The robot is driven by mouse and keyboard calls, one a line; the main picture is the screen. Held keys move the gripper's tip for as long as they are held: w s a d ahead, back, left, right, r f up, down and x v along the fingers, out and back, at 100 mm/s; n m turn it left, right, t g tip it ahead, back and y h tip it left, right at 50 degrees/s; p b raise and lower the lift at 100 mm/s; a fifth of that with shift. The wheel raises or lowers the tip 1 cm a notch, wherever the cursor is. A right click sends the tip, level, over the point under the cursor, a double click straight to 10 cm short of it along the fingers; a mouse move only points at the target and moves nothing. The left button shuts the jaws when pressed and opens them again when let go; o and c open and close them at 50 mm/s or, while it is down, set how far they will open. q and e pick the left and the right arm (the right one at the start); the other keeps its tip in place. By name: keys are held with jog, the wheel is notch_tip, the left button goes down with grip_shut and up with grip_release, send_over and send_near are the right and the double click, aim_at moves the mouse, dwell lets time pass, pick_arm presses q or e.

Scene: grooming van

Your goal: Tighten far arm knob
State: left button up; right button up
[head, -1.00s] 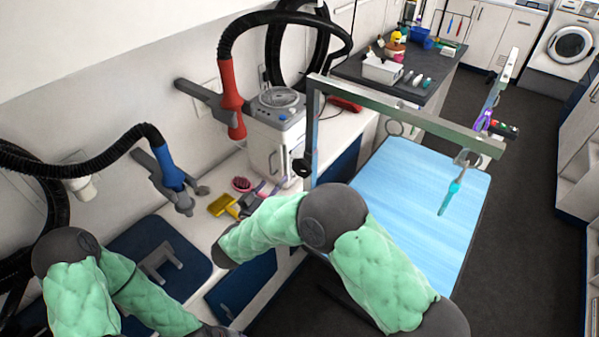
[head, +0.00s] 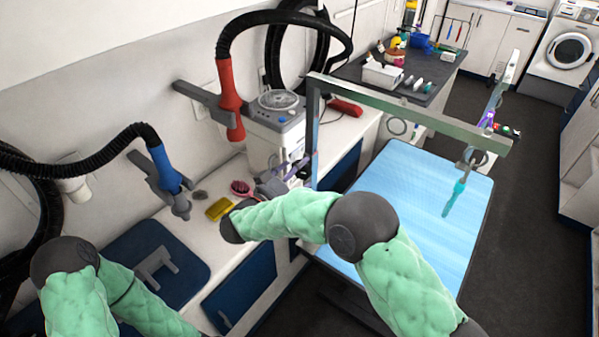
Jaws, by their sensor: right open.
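The grooming arm is a grey metal frame over the blue table (head: 425,205). It has a left post (head: 312,130), a long crossbar (head: 410,112) and a right post (head: 497,90). A dark knob (head: 304,172) sits low on the left post, partly covered by my right gripper. My right gripper (head: 296,165) is open, its fingers at the left post beside the knob; I cannot tell whether they touch it. A purple clamp (head: 487,119) is on the right post.
A white machine (head: 275,125) stands behind my right gripper. A yellow sponge-like block (head: 219,209) and a pink brush (head: 241,188) lie on the white counter. Red (head: 230,97) and blue (head: 164,168) hose nozzles hang on the wall. A teal tool (head: 453,198) hangs from the crossbar.

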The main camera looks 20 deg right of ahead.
jog(key=shift+w+d, duration=0.3)
jog(key=shift+d, duration=0.1)
jog(key=shift+r, duration=0.15)
jog(key=c, duration=1.1)
